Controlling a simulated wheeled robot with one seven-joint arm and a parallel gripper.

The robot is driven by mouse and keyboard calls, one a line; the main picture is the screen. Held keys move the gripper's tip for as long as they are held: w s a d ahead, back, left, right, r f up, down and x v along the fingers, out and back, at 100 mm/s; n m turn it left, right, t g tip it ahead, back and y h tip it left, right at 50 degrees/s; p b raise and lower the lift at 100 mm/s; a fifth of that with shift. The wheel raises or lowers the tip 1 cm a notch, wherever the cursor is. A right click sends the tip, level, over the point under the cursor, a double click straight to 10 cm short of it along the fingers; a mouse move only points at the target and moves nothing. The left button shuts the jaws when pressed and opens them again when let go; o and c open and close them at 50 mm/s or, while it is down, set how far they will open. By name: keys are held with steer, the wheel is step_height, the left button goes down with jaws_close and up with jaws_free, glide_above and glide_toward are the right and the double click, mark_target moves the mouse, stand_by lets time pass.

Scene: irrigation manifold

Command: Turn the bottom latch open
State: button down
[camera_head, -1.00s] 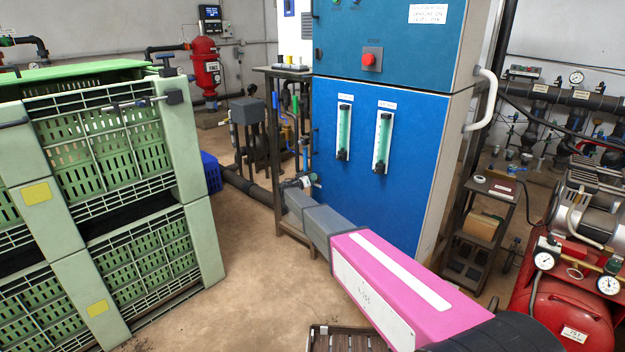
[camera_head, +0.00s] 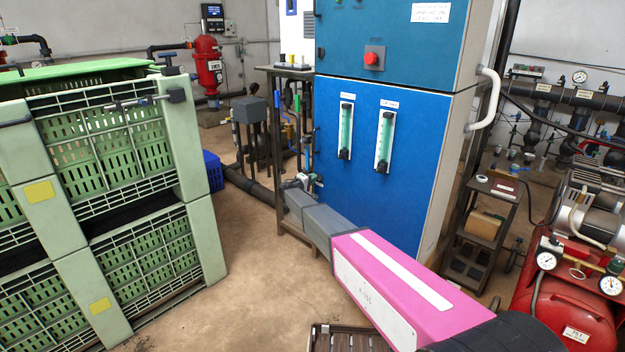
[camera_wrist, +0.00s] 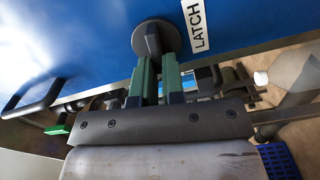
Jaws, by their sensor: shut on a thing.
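The bottom latch (camera_wrist: 152,36) is a dark round knob on the blue cabinet door, beside a white label reading LATCH (camera_wrist: 196,24). My gripper (camera_wrist: 158,66) has its two green fingers closed on the knob's handle, which the fingers mostly hide. In the head view, my gripper (camera_head: 304,182) is at the lower left edge of the blue cabinet (camera_head: 345,215), small and partly hidden by the wrist. The latch cannot be made out there. The lower door looks closed.
Stacked green crates (camera_head: 205,235) stand on the left, with clear floor between them and the cabinet. A dark metal stand (camera_head: 278,150) and pipes are just left of the cabinet. A red compressor (camera_head: 565,310) and a small shelf cart (camera_head: 485,230) are on the right.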

steer(key=shift+f+n, duration=0.2)
steer(key=shift+n, duration=0.8)
steer(key=c, duration=1.2)
jaws_free()
steer(key=v, duration=1)
steer(key=shift+s+a, duration=0.3)
